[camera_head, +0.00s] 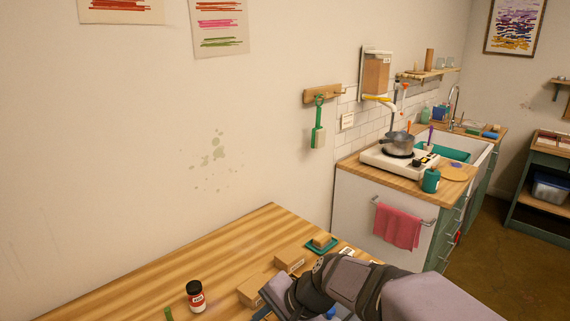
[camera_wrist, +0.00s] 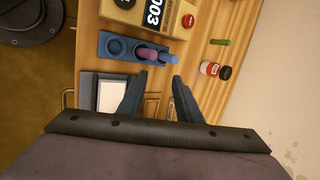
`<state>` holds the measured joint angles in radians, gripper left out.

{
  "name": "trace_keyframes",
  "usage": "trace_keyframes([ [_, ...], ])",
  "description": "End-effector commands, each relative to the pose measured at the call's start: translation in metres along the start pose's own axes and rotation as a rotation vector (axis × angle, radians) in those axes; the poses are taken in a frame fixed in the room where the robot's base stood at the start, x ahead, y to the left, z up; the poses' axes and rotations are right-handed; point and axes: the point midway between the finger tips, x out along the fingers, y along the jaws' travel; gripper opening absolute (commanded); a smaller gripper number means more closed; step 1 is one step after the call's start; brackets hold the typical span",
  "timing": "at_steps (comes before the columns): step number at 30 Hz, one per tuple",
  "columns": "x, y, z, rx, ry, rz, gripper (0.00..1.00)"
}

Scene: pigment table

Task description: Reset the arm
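My gripper (camera_wrist: 160,74) shows in the wrist view with its two dark fingers apart and nothing visible between the tips. It hangs over the wooden table (camera_wrist: 247,60). A blue holder (camera_wrist: 114,46) with a pink and a blue rounded piece lies just beyond the fingertips. In the head view my arm reaches in from the lower right over the table (camera_head: 225,240), and the fingers cannot be made out there.
Wooden boxes (camera_head: 289,260) and a green tray (camera_head: 309,248) are close to the arm. A yellow device marked 003 (camera_wrist: 184,30) lies beyond the holder. The back left table is clear.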

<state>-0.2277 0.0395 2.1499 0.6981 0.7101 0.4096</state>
Motion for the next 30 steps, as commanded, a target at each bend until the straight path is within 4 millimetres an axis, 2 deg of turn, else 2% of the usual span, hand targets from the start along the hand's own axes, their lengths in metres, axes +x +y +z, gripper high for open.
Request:
trace_keyframes([
  [1,-0.014,0.021,-0.005,-0.073,0.028,0.056,0.32],
  [6,-0.045,0.117,-0.012,-0.332,0.038,0.294,0.32],
  [9,-0.062,0.163,-0.011,-0.459,0.012,0.408,0.32],
  [12,-0.075,0.195,-0.008,-0.555,-0.019,0.490,0.32],
  [16,-0.085,0.220,-0.005,-0.630,-0.049,0.551,0.32],
  [21,-0.088,0.228,-0.004,-0.656,-0.061,0.572,0.32],
  [26,-0.081,0.232,-0.005,-0.655,-0.061,0.571,0.32],
  [30,-0.065,0.241,-0.007,-0.654,-0.061,0.570,0.32],
])
